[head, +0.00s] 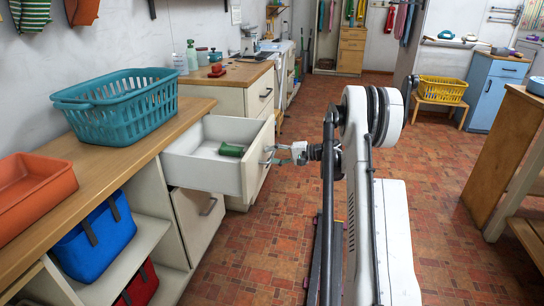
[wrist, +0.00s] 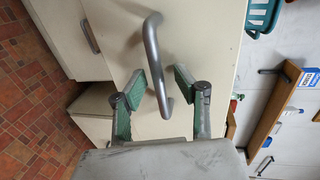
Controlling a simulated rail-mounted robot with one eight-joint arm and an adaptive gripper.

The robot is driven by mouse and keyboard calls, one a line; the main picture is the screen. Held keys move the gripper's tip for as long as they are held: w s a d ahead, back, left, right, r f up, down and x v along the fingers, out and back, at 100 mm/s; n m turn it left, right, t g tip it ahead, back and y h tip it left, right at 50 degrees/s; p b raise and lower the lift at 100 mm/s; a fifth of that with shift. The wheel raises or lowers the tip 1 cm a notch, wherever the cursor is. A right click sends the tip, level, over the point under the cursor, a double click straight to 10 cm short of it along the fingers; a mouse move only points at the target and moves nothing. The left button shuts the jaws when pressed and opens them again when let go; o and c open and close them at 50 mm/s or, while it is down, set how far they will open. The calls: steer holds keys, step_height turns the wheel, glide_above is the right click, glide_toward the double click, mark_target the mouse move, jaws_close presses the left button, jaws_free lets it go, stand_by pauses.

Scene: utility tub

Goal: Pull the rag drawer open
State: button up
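A cream drawer (head: 205,175) stands pulled well out of the wooden-topped counter at left in the head view. A small green bundle (head: 231,150) lies inside it; I cannot tell if it is a rag. The drawer front (wrist: 205,35) fills the middle of the wrist view, with its grey bar handle (wrist: 152,45). My gripper (head: 271,155) is at the drawer front. In the wrist view its two green-padded fingers (wrist: 161,82) stand apart on either side of the handle, with some gap visible.
A teal basket (head: 125,108) and an orange tray (head: 30,190) sit on the counter (head: 130,165). Below the drawer is a closed front with a handle (head: 208,207). A blue bin (head: 98,240) is on the shelf. The tiled floor (head: 260,250) before the drawer is clear.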

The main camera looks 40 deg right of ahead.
steer(key=v, duration=1.2)
stand_by(0.5)
